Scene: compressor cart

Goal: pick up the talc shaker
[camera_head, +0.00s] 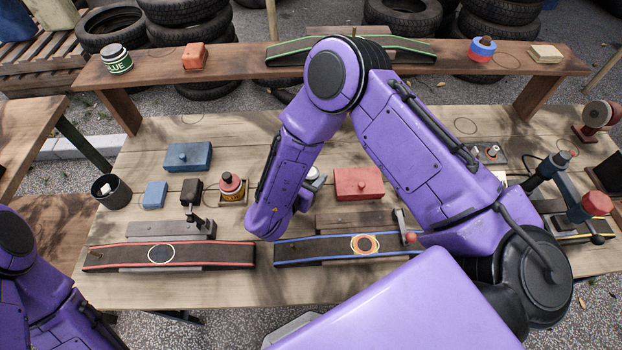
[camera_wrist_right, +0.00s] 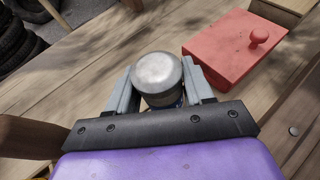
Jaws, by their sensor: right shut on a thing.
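The talc shaker (camera_wrist_right: 158,78) is a short cylinder with a domed silver-grey cap. In the right wrist view it sits between the two grey fingers of my right gripper (camera_wrist_right: 160,88), which is shut on it. Its lower body is mostly hidden by the gripper. In the head view only a bit of the shaker (camera_head: 313,176) shows beside my purple right forearm, left of a red lidded box (camera_head: 358,184). Whether it touches the table cannot be told. My left arm shows at the lower left of the head view, but its gripper is out of frame.
The red box also shows close by in the wrist view (camera_wrist_right: 234,47). A blue box (camera_head: 188,157), a black cup (camera_head: 111,191) and a red-capped tin (camera_head: 231,187) stand to the left. Belt strips with red (camera_head: 205,255) and blue (camera_head: 310,250) edges lie in front. A raised shelf (camera_head: 235,60) runs behind.

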